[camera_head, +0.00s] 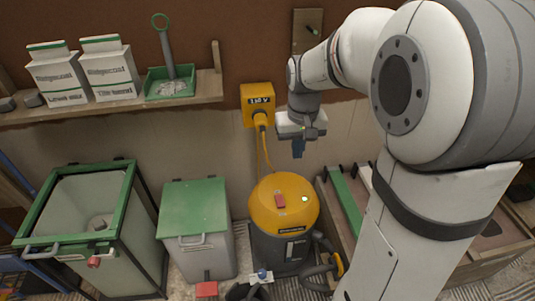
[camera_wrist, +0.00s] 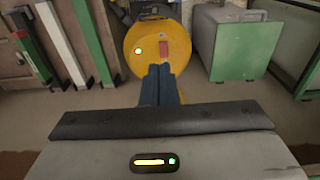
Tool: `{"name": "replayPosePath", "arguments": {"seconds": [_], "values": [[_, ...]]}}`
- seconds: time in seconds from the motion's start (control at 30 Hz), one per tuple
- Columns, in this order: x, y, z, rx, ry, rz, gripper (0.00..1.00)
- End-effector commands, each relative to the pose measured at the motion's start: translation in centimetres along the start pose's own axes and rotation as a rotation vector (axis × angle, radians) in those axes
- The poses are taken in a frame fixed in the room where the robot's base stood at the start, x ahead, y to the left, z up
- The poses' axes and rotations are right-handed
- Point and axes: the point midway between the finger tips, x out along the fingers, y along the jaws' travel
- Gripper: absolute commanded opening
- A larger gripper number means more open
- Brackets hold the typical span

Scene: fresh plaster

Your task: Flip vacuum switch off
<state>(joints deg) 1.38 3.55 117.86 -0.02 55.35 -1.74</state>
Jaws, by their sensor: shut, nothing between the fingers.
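The vacuum (camera_head: 281,218) has a yellow domed top and a dark body and stands on the floor in the head view. A red switch (camera_head: 280,201) sits on its top, with a lit green light (camera_head: 305,198) to its right. In the wrist view the yellow top (camera_wrist: 157,42) shows beyond my fingers, with the red switch (camera_wrist: 163,48) just past the fingertips and the green light (camera_wrist: 138,50) to the left. My gripper (camera_head: 297,152) is shut and empty, with blue fingers pointing down, above and behind the vacuum. The fingers (camera_wrist: 161,70) appear apart from the switch.
A yellow wall box (camera_head: 258,104) has a cord running down from it. A green-lidded bin (camera_head: 197,215) and an open green-rimmed bin (camera_head: 85,215) stand left of the vacuum. A wall shelf (camera_head: 110,108) holds bags and a green tray. A wooden crate (camera_head: 497,251) stands at right.

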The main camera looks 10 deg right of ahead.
Motion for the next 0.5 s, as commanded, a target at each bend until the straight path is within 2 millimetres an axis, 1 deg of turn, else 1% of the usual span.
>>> {"name": "replayPosePath", "arguments": {"seconds": [0.03,0.17,0.2,0.27,0.3,0.37,0.4,0.5], "values": [[2.6,0.0,-1.5,0.0,-0.022,0.0,0.0],[7.0,0.0,-5.1,0.0,-0.064,-0.001,0.0],[8.5,0.1,-6.2,0.001,-0.077,-0.001,0.0],[10.9,0.1,-7.7,0.001,-0.096,-0.001,0.0],[12.5,0.1,-8.6,0.001,-0.109,-0.001,0.0],[14.8,0.1,-9.9,0.001,-0.128,-0.001,0.0],[16.3,0.1,-10.7,0.002,-0.14,-0.001,0.0],[19.6,0.2,-12.3,0.002,-0.163,-0.002,0.0]]}}
